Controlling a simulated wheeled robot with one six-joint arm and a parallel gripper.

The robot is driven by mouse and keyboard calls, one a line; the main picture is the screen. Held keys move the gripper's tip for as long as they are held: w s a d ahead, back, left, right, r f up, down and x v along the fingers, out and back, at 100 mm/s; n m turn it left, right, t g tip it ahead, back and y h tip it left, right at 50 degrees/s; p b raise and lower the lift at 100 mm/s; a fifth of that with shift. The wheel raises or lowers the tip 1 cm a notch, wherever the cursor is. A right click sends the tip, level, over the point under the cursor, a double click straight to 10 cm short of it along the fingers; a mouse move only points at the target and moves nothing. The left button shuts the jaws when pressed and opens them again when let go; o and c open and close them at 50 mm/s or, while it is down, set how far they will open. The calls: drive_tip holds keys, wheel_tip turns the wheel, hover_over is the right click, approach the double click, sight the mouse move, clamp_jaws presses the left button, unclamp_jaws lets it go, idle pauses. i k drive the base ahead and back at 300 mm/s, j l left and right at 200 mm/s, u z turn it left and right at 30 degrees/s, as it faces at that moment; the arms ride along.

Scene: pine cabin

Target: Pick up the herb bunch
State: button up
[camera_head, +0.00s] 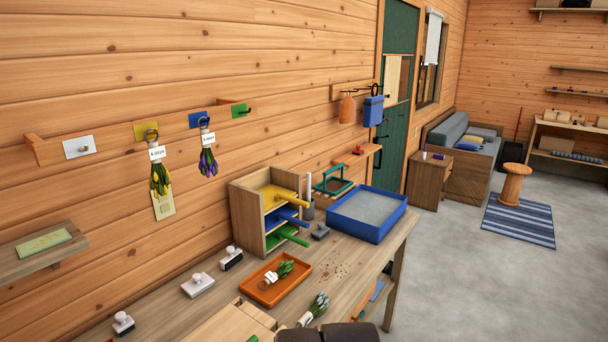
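Several herb bunches are in view. A green bunch with a white wrap (286,269) lies in the orange tray (254,296) on the workbench. A bunch with pale tips and a white-wrapped stem end (318,305) lies on the bench nearer the front. A yellow-flowered bunch (160,180) and a purple-flowered bunch (208,161) hang upside down from wall hooks, each with a white tag. I cannot tell which bunch is meant. A dark rounded part at the bottom edge looks like mine; no gripper fingers show.
A wooden rack with coloured slides (247,219) and a blue-rimmed tray (350,235) stand farther back. A small shelf (35,258) juts from the wall at left. The floor (450,285) right of the bench is open.

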sight(319, 304)
drive_tip(key=k, duration=0.9)
drive_tip(key=z, duration=0.05)
